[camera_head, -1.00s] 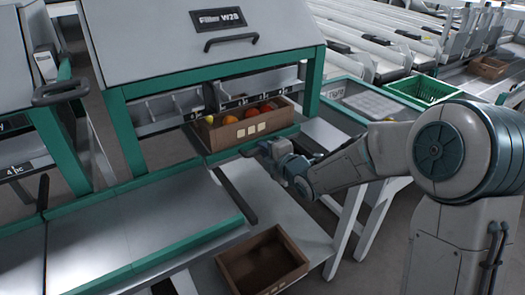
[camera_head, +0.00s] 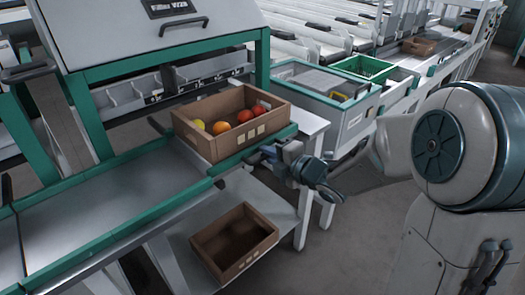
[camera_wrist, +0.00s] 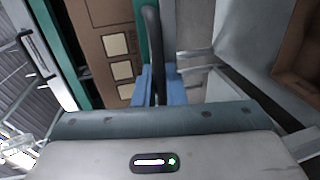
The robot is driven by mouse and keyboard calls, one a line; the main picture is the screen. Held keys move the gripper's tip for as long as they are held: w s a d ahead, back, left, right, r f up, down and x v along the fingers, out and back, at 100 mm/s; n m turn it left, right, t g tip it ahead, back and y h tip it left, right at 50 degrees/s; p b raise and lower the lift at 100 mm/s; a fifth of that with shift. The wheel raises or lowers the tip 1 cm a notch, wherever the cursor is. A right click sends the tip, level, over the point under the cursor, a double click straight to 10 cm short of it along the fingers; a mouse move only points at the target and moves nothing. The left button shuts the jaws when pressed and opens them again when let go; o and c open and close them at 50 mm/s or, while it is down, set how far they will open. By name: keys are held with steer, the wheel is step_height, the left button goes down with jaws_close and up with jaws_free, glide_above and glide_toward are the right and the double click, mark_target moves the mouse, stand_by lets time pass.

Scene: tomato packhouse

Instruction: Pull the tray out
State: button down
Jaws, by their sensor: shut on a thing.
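The tray (camera_head: 284,135) is a shelf with a green front edge, drawn out from under the machine's hood. A brown cardboard box (camera_head: 205,146) with red, orange and yellow tomatoes stands on it. In the wrist view the tray's green edge (camera_wrist: 141,20) runs beside its dark bar handle (camera_wrist: 151,35). My gripper (camera_head: 268,152) is at the tray's front edge. In the wrist view its blue fingertips (camera_wrist: 160,84) are shut on the handle, one on each side. The box (camera_wrist: 106,30) is beyond the edge, apart from the fingers. The tray's rear is hidden behind the box.
An empty brown box (camera_head: 207,256) sits on a lower shelf below the tray. A grey bench top (camera_head: 95,205) with green edges lies to the left. A white table (camera_head: 310,122) and a grey bin (camera_head: 350,122) stand to the right.

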steer(key=shift+v, duration=0.8)
steer(key=shift+f, duration=0.15)
steer(key=c, duration=1.6)
jaws_free()
steer(key=shift+d, duration=0.1)
steer(key=p+v, duration=0.2)
steer(key=v, duration=1.1)
steer(key=shift+s+d, duration=0.2)
steer(key=shift+s, duration=0.05)
